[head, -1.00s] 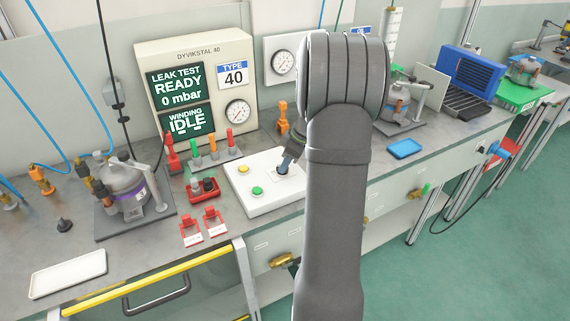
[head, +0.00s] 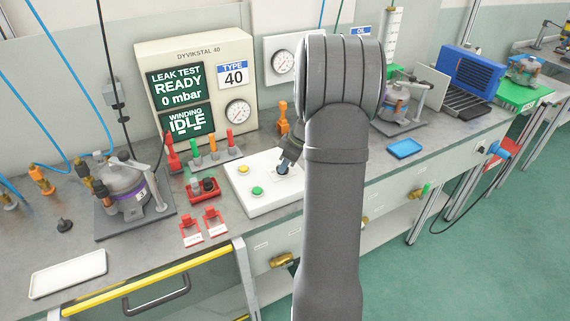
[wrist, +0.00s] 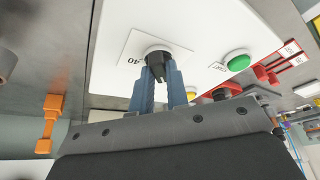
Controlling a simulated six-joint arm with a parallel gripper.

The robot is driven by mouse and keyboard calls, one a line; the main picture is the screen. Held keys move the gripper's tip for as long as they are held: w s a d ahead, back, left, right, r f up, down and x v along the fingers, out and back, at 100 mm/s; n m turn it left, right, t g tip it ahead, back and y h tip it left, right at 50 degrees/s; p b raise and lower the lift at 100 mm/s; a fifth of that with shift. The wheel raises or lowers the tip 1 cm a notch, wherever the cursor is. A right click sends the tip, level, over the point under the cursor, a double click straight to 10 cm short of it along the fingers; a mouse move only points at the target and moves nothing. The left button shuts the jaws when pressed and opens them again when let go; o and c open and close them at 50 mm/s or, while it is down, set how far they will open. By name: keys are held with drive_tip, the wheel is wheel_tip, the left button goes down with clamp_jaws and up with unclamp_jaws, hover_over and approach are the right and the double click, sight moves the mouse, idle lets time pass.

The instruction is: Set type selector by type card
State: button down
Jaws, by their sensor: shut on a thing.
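In the head view, the selector (head: 282,170) sits at the right of the white control box (head: 262,196). My gripper (wrist: 159,76) has its blue fingers on both sides of the knob and is shut on it. My arm hides part of the area behind the selector. I cannot tell exactly which mark the knob points to.
A yellow button (head: 244,169) and a green button (head: 257,191) lie left of the selector on the box. The panel screen (head: 178,87) reads LEAK TEST READY, 0 mbar. An orange fitting (head: 283,118) stands behind the box. A blue tray (head: 405,148) lies to the right.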

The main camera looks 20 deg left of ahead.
drive_tip(key=m, duration=0.2)
drive_tip(key=m+t, duration=0.1)
drive_tip(key=m, duration=0.1)
drive_tip(key=shift+s+t, duration=0.2)
drive_tip(key=shift+t, duration=0.1)
drive_tip(key=m, duration=0.2)
drive_tip(key=m+t+h, duration=0.1)
drive_tip(key=m, duration=0.1)
drive_tip(key=shift+s+a+m, duration=0.1)
drive_tip(key=shift+a+m, duration=0.05)
drive_tip(key=shift+m, duration=0.15)
drive_tip(key=m+h, duration=0.1)
drive_tip(key=m, duration=0.1)
drive_tip(key=m+t, duration=0.1)
drive_tip(key=m, duration=0.1)
drive_tip(key=shift+s+a+m+t+h, duration=0.1)
drive_tip(key=shift+a+m+t+h, duration=0.05)
drive_tip(key=shift+m+t+h, duration=0.2)
drive_tip(key=shift+a+m+h, duration=0.1)
drive_tip(key=shift+m+h, duration=0.65)
drive_tip(key=shift+m, duration=1.2)
drive_tip(key=c, duration=1.4)
unclamp_jaws()
